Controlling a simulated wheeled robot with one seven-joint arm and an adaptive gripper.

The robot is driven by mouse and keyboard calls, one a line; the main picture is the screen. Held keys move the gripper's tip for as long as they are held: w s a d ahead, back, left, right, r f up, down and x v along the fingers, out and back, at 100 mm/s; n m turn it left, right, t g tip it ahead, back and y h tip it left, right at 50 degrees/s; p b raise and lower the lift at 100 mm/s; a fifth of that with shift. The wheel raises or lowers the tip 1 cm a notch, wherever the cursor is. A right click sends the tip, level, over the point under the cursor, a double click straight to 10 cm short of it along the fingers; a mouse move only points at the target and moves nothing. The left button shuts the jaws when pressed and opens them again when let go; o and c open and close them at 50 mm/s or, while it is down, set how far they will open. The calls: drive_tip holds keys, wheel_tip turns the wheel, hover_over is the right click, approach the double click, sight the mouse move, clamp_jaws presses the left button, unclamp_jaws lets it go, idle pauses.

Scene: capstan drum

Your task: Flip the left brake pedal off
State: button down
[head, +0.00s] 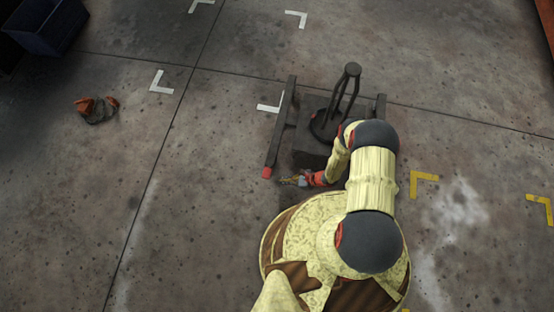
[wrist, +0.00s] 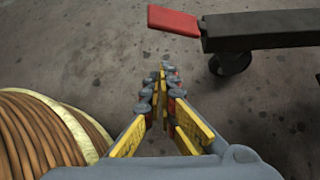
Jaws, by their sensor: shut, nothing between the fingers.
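The left brake pedal (head: 267,172) is a small red tab at the near end of the left dark bar (head: 280,130) of the capstan frame. In the wrist view the red pedal (wrist: 173,20) sits at the top, joined to the bar's end (wrist: 255,30); its exact tilt is hard to tell. My gripper (head: 283,181) is shut and empty, just right of and slightly nearer than the pedal in the head view. In the wrist view its fingertips (wrist: 164,68) lie below the pedal with bare floor between them in the picture. No contact shows.
The dark capstan (head: 325,123) with an upright handle (head: 350,80) stands between two bars, partly hidden by my arm. A caster wheel (wrist: 230,63) shows under the left bar. Floor left of the frame is clear up to an orange and grey heap (head: 97,109).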

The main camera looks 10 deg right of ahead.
drive_tip(key=shift+d+r+p, duration=0.2)
drive_tip(key=shift+d+r, duration=0.3)
drive_tip(key=shift+d, duration=0.3)
drive_tip(key=shift+d+r+p, duration=0.2)
drive_tip(key=shift+d+r, duration=0.3)
drive_tip(key=shift+d, duration=0.25)
